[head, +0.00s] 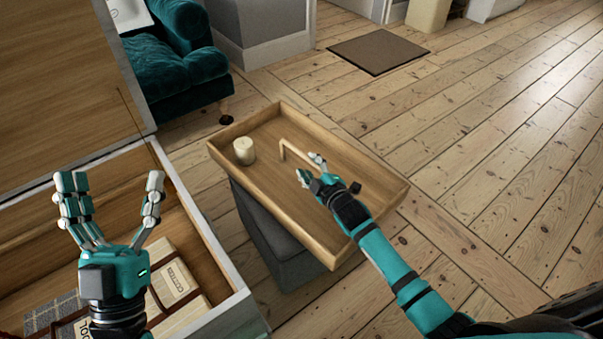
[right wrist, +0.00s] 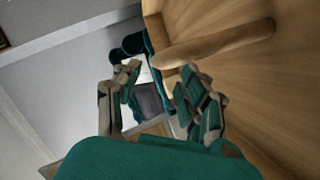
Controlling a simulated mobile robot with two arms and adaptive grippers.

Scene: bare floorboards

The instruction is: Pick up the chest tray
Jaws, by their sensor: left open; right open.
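The chest tray (head: 330,150) is a shallow rectangular wooden tray with low walls and a raised wooden bar handle (head: 302,159). It rests on a dark grey box-like stool (head: 268,235), and a cream candle (head: 244,151) stands in its left corner. My right gripper (head: 311,168) is open over the tray, close beside the bar handle. In the right wrist view the bar (right wrist: 215,45) lies beyond the open fingers, not between them; I cannot tell if they touch. My left gripper (head: 112,185) is open and empty above the open chest (head: 215,250), away from the tray.
The chest holds books (head: 172,280) and a grey cloth-like item, and its lid (head: 60,90) stands raised at the left. A teal velvet armchair (head: 175,60) is behind. A brown mat (head: 378,51) lies on the floor. The floorboards to the right are clear.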

